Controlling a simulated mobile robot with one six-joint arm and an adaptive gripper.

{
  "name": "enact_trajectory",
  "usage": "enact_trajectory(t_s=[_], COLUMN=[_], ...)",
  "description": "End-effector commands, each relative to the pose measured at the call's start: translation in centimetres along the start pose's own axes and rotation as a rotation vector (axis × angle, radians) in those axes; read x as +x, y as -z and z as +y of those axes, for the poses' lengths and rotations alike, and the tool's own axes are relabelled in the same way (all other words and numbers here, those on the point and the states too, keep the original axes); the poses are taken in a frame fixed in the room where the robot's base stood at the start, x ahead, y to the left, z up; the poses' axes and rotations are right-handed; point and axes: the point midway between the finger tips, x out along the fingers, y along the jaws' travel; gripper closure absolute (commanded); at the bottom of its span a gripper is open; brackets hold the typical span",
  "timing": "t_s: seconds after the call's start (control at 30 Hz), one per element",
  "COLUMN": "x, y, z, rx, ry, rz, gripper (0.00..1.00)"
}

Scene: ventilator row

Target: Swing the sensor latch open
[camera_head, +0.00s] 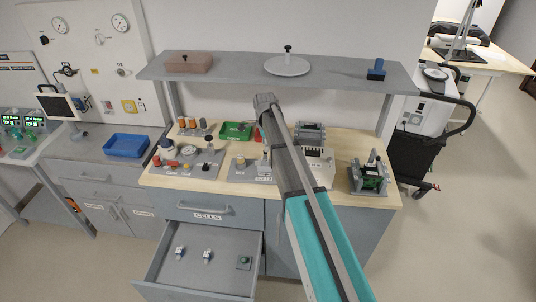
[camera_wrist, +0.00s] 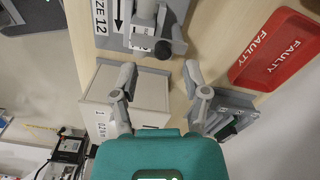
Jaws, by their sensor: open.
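In the wrist view my gripper (camera_wrist: 158,76) is open, its two grey fingers apart with nothing between them. Just beyond the fingertips a grey post with a dark round knob (camera_wrist: 162,48) stands on a grey plate (camera_wrist: 105,42) marked "12". A pale box (camera_wrist: 148,92) lies below and between the fingers, partly hidden by my gripper's teal body. I cannot tell for certain which part is the sensor latch. In the head view my arm crosses the bench and hides my fingers. A pale unit with a grey top (camera_head: 310,132) stands just right of the arm.
A red "FAULTY" tray (camera_wrist: 304,34) lies at the right of the wrist view. A grey fixture with a green part (camera_head: 370,180) stands at the bench's right end. An open drawer (camera_head: 222,250) holds small parts. A grey shelf (camera_head: 235,68) hangs above the bench.

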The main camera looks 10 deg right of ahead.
Motion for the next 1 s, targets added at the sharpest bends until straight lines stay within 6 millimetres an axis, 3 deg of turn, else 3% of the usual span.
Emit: enact_trajectory(t_s=[0.1, 0.4, 0.9, 1.0], x=[1.4, 2.9, 3.2, 3.2], y=[0.0, 0.0, 0.0, 0.0], z=[0.0, 0.0, 0.0, 0.0], rx=[0.000, 0.000, 0.000, 0.000], ry=[0.000, 0.000, 0.000, 0.000], rz=[0.000, 0.000, 0.000, 0.000], gripper=[0.41, 0.41, 0.41, 0.59])
